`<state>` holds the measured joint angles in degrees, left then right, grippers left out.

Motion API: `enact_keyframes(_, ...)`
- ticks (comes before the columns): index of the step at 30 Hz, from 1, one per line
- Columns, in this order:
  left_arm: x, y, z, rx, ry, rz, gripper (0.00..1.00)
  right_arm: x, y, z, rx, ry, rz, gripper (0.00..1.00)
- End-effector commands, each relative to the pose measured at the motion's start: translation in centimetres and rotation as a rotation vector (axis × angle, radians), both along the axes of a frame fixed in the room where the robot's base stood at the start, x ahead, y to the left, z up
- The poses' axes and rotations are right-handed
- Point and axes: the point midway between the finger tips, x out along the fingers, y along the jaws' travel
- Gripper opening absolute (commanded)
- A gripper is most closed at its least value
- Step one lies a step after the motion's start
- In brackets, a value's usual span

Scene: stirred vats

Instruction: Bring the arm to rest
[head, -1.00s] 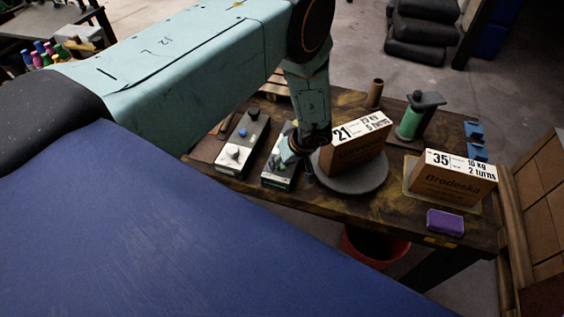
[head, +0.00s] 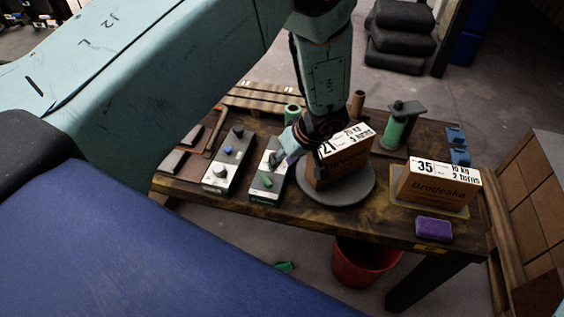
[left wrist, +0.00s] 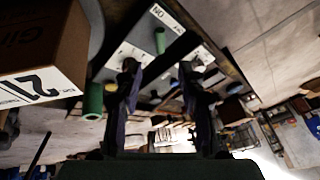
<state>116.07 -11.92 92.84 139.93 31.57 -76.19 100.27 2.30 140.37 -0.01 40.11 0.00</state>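My left arm comes in from the left, over the workbench (head: 250,207). My left gripper (head: 280,157) hangs at the far end of a grey control box (head: 258,187), just left of the carton marked 21 (head: 335,172). In the left wrist view its two dark fingers (left wrist: 160,92) stand apart with no object held between them. The control box has a green lever or knob (head: 266,180), which also shows in the left wrist view (left wrist: 160,40). The carton sits on a round grey turntable (head: 350,193). My right gripper is out of view.
A second control box (head: 220,172) stands to the left. A carton marked 35 (head: 438,185), a purple block (head: 433,229) and a green spool on a stand (head: 396,130) are on the right. A red bucket (head: 362,265) stands below the bench.

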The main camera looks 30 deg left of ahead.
Motion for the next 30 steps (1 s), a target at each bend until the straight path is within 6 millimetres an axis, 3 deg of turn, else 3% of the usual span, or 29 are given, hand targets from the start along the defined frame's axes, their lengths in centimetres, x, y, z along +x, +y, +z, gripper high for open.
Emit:
enact_keyframes(11,0.0,0.0,0.0,-0.001,-0.002,0.002,0.4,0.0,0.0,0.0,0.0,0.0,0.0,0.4)
enact_keyframes(16,0.2,0.3,0.1,0.012,-0.047,0.08,0.4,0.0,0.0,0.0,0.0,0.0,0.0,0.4)
enact_keyframes(24,-0.9,4.1,0.4,0.169,-0.099,-0.005,0.4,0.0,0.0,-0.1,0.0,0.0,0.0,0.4)
enact_keyframes(30,-2.8,6.3,-1.5,0.245,-0.1,-0.151,0.4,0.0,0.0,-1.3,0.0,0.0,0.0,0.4)
